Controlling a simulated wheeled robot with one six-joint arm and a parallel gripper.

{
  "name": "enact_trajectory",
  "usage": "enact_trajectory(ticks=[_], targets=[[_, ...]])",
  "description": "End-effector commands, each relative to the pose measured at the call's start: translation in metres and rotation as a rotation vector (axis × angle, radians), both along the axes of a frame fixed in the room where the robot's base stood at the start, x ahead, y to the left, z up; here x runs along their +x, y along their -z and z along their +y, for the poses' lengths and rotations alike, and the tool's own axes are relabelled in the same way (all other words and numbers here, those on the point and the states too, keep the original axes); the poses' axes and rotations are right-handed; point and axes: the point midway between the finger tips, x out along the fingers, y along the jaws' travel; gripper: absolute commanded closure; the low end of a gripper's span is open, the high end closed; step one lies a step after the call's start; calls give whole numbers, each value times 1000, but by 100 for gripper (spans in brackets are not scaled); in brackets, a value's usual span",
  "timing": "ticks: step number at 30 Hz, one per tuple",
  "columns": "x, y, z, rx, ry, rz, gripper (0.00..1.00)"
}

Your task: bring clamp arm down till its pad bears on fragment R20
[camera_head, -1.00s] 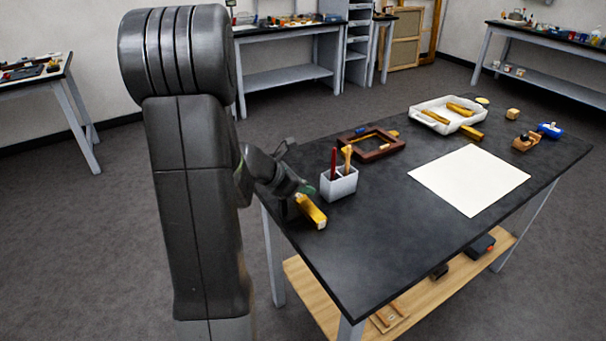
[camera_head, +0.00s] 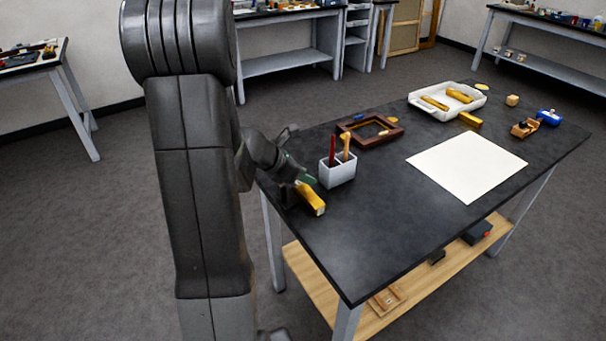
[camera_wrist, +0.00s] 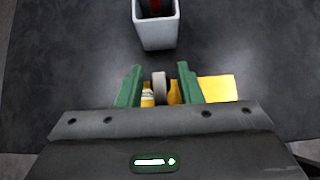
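A yellow-gold block (camera_head: 311,198), likely the fragment, lies at the table's near left edge. A matching flat yellow face shows right of the fingers in the wrist view (camera_wrist: 217,88); no R20 label is legible. My gripper (camera_wrist: 160,75) is low at this corner, its two green fingers apart. Between them are a grey rounded upright piece (camera_wrist: 160,88), perhaps part of the clamp, and small yellow parts (camera_wrist: 147,97). Gaps show beside the grey piece. The clamp arm and pad cannot be made out clearly, nor any contact with the fragment. My wrist hides what lies below.
A pale cup (camera_head: 337,170) with red and yellow sticks stands close beyond the gripper. A brown frame (camera_head: 357,142), a white tray (camera_head: 417,103) with gold pieces and a white sheet (camera_head: 467,167) lie farther along. The dark tabletop's near middle is clear.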

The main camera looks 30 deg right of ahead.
Motion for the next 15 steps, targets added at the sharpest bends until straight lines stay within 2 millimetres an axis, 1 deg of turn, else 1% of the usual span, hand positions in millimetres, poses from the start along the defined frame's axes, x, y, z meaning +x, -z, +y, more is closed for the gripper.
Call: enact_trajectory(ticks=[5,8,15], targets=[[0,-10,9,-2,-3,-2,67],[0,-23,22,-1,-4,-3,67],[-3,-61,61,-1,-5,-4,67]])
